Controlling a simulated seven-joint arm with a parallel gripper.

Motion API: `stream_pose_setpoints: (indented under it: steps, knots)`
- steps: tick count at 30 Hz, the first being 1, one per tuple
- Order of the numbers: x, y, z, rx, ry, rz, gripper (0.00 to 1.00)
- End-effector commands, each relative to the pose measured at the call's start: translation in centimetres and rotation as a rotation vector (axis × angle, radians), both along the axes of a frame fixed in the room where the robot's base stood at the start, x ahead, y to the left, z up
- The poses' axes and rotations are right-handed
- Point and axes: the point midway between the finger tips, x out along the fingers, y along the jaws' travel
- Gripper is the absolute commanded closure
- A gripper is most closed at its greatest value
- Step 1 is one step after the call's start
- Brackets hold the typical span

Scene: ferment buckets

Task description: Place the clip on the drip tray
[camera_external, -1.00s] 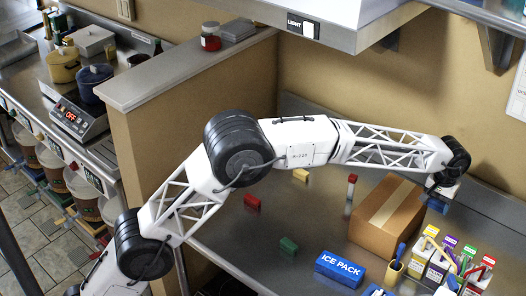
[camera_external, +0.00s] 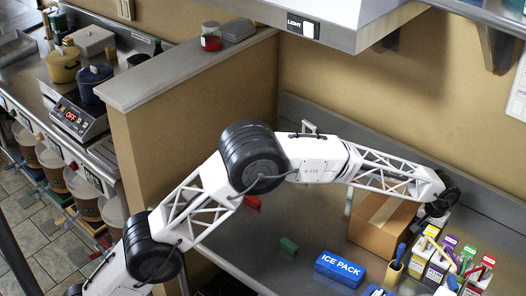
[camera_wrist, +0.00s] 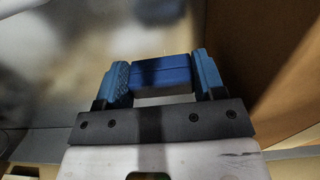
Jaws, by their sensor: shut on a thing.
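A blue block-like clip (camera_wrist: 164,72) is held between the two blue finger pads of my gripper (camera_wrist: 162,64) in the wrist view. The pads press on its two ends. A red clip-like block (camera_external: 252,202) and a green one (camera_external: 288,245) lie on the metal counter. I cannot pick out the drip tray for certain in either view.
The cardboard box (camera_external: 372,238) stands close to my wrist and also fills the right of the wrist view (camera_wrist: 285,75). An ice pack (camera_external: 339,268), a yellow cup (camera_external: 394,271) and several coloured cartons (camera_external: 437,265) stand in front. Buckets with taps (camera_external: 83,183) are at far left, beyond a partition (camera_external: 185,75).

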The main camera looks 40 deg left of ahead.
Motion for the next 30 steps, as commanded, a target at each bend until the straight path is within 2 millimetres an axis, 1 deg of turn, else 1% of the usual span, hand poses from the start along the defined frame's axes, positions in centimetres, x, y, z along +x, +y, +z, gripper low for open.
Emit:
stream_pose_setpoints:
  steps: [5, 8, 15, 19, 30]
  knots:
    - [0.0, 0.0, 0.0, 0.000, 0.000, 0.000, 0.62]
    - [0.0, 0.0, -0.5, 0.001, 0.001, 0.000, 0.62]
    - [0.0, 0.0, -3.1, 0.000, 0.000, 0.000, 0.62]
    - [0.0, 0.0, -4.2, 0.000, 0.000, 0.000, 0.62]
    - [0.0, 0.0, -4.5, 0.000, 0.000, 0.000, 0.62]
